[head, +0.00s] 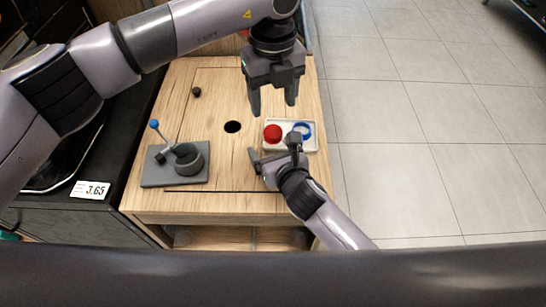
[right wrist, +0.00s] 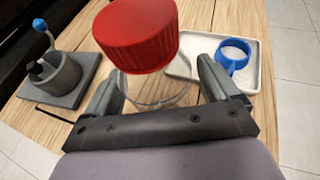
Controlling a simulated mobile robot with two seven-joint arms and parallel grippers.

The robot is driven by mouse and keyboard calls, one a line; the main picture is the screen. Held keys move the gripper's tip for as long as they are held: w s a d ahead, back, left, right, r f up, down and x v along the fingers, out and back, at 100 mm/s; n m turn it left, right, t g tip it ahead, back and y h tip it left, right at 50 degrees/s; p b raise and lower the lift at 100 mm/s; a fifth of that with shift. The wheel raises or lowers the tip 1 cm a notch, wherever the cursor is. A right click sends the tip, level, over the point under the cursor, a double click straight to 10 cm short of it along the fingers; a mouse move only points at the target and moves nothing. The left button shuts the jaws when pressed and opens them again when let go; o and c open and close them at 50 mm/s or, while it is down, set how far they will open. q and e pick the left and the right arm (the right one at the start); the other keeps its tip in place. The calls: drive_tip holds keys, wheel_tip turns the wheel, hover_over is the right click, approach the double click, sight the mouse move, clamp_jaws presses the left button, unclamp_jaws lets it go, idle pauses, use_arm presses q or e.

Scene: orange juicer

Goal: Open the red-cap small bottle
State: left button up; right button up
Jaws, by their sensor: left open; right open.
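The small bottle has a ribbed red cap (head: 272,133), and the cap also fills the upper middle of the right wrist view (right wrist: 137,35). Its clear body (right wrist: 160,90) shows below the cap, between the fingers of my right gripper. My right gripper (head: 272,147) is open, low over the table, with one finger on each side of the bottle; contact cannot be told. My left gripper (head: 273,106) is open and empty, pointing down, above and beyond the red cap in the head view.
A white tray (head: 312,146) beside the bottle holds a blue-rimmed round piece (head: 303,129). A grey juicer stand (head: 172,178) with a blue-knobbed lever sits at left on the wooden table (head: 215,95). The table has a dark round hole (head: 232,127) and a small dark knob (head: 196,91).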

drive_tip(key=shift+w+a+f, duration=0.1)
drive_tip(key=shift+w+f, duration=0.05)
drive_tip(key=shift+w, duration=0.2)
